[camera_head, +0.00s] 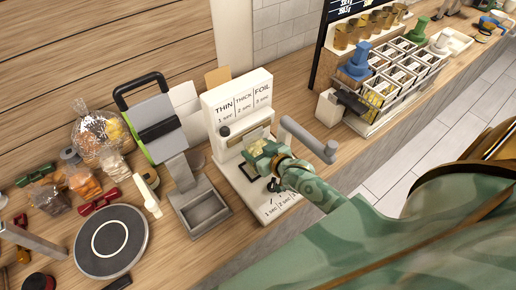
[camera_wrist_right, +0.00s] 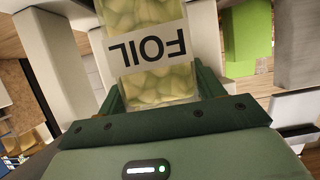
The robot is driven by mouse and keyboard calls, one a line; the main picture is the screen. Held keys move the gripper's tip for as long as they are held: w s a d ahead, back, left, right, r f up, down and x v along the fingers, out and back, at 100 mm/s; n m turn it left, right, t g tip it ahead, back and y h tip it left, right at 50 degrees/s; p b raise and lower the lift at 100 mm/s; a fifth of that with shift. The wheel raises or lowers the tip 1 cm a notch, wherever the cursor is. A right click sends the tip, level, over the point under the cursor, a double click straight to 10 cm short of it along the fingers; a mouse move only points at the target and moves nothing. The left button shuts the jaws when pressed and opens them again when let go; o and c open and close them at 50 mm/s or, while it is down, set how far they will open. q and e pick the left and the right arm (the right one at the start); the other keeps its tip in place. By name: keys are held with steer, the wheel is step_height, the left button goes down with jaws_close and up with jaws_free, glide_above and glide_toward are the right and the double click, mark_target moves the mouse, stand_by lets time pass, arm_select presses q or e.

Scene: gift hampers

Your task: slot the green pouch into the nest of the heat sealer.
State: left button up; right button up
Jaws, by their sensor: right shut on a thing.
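The green pouch (camera_head: 261,147) is held in my right gripper (camera_head: 268,160), in front of the white heat sealer (camera_head: 238,100). In the right wrist view the pouch (camera_wrist_right: 150,88) is see-through with pale green contents and a white FOIL label, and sits between the two green fingers of my right gripper (camera_wrist_right: 163,92). The sealer has a panel marked THIN, THICK, FOIL, a grey lever (camera_head: 308,138) at its right and a white base (camera_head: 247,190) below. The pouch and gripper hide the nest, so I cannot tell whether the pouch touches it. My left gripper is not in view.
A grey device with a tray (camera_head: 204,212) stands left of the sealer. A round dark plate (camera_head: 111,241), ribbon bows and bagged goods lie farther left. A rack of small bins (camera_head: 395,75) stands at the back right. The counter's front edge runs close to the sealer base.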

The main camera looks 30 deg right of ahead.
steer(key=shift+r+p, duration=0.1)
steer(key=shift+p, duration=0.2)
stand_by(0.4)
steer(key=shift+f, duration=0.25)
stand_by(0.9)
steer(key=o, duration=1.2)
steer(key=shift+o, duration=0.7)
steer(key=p+v, duration=0.1)
steer(key=v, duration=1.5)
steer(key=shift+s, duration=0.15)
